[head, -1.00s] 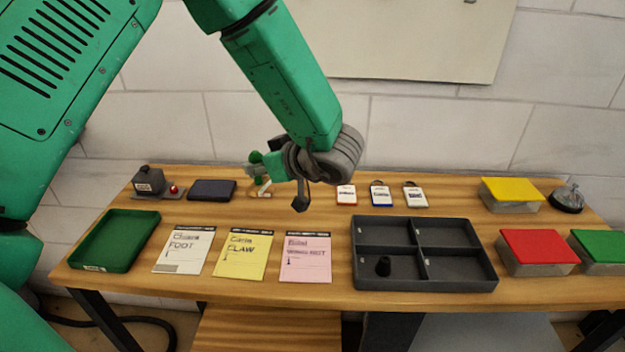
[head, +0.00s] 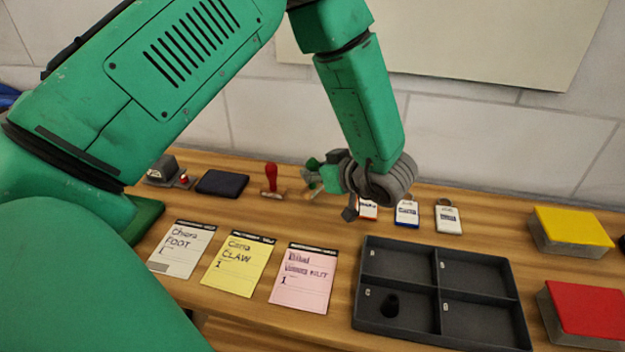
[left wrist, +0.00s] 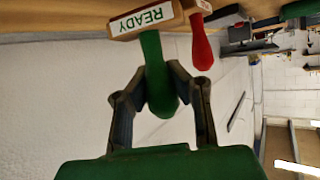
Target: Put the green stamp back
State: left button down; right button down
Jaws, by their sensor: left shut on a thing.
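The green stamp has a green handle (left wrist: 156,62) and a wooden block (left wrist: 146,19) labelled READY in the left wrist view. My left gripper (left wrist: 160,100) is shut on the green handle, one finger on each side. In the head view my left gripper (head: 318,179) is over the back of the bench, right of the red stamp (head: 271,176). My arm and fingers hide most of the green stamp there. The red stamp (left wrist: 201,42) is close beside the green one in the wrist view. I cannot tell whether the green stamp's block touches the bench. My right gripper is out of view.
A dark ink pad (head: 221,183) lies left of the red stamp. Several tags, one blue-edged (head: 407,213), lie right of my gripper. In front are white, yellow (head: 240,265) and pink (head: 305,278) cards and a dark divided tray (head: 365,310). A yellow-lidded box (head: 572,227) stands right.

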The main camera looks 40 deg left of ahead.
pick_arm(q)
jog(key=shift+d+f, duration=0.2)
jog(key=shift+f, duration=0.35)
jog(key=shift+d+f, duration=0.15)
jog(key=shift+f, duration=0.4)
jog(key=shift+a, duration=0.2)
jog(key=c, duration=1.6)
grip_release()
jog(key=shift+s+a+f, duration=0.1)
jog(key=shift+a+f, duration=0.1)
jog(key=shift+a, duration=0.1)
jog(key=shift+d, duration=0.1)
jog(key=v, duration=1.2)
jog(key=shift+d+r, duration=0.1)
jog(key=shift+r, duration=0.15)
